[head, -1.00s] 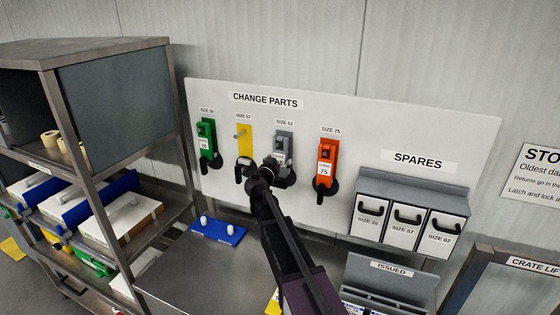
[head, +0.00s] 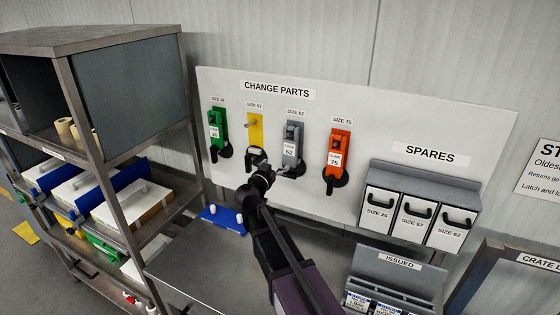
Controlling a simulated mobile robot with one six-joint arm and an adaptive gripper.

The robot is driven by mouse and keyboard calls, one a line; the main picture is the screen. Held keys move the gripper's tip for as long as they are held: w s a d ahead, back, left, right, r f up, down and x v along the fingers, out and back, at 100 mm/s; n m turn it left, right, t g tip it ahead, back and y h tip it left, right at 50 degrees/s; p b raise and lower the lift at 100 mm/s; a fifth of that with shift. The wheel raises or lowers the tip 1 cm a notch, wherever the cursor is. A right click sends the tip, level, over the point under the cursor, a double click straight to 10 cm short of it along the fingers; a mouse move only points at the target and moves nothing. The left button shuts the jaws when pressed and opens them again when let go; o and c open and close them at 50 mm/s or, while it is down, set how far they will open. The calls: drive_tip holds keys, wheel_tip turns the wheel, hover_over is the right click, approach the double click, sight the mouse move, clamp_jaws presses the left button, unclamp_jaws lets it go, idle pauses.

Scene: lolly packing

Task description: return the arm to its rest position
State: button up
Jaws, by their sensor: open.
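My arm reaches up from the bottom middle of the head view. My gripper (head: 257,163) is at its far end, in front of the change parts board (head: 380,125), just below the yellow SIZE 57 place (head: 255,128). A dark round shape there is partly hidden by the gripper. The grey SIZE 62 part (head: 292,142) hangs just right of the gripper, which appears apart from it. The green part (head: 217,128) and the orange SIZE 75 part (head: 339,150) hang on either side. My gripper is open and nothing shows held in it.
A metal shelf rack (head: 120,190) with boxes stands at the left. A blue plate (head: 223,220) with white pegs lies on the steel bench (head: 190,270) below the board. Grey spares bins (head: 418,217) and an issued holder (head: 396,275) are at the right.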

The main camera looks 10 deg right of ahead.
drive_tip(key=shift+s+a, duration=0.2)
drive_tip(key=shift+s, duration=0.1)
drive_tip(key=s+d+f+g+y+b, duration=0.1)
drive_tip(key=s+d+f+g+b, duration=0.25)
drive_tip(key=s+d+f, duration=0.35)
drive_tip(key=s+d+f+g+y+b, duration=0.1)
drive_tip(key=s+d+f+g+b, duration=0.3)
drive_tip(key=f, duration=0.6)
drive_tip(key=s+a+f+n+g+y+b, duration=0.1)
drive_tip(key=s+a+f+n+g+y, duration=0.1)
drive_tip(key=s+f, duration=0.4)
drive_tip(key=s+a+f+n+g+y+b, duration=0.2)
drive_tip(key=s+a+f+n+g+y, duration=0.1)
drive_tip(key=s, duration=0.7)
wheel_tip(320, 180, down, 4)
drive_tip(key=n+g+y, duration=0.1)
drive_tip(key=g+y, duration=0.1)
drive_tip(key=y, duration=0.1)
drive_tip(key=shift+r+n, duration=0.25)
drive_tip(key=shift+n, duration=0.15)
drive_tip(key=shift+a+g, duration=0.1)
drive_tip(key=shift+g, duration=0.15)
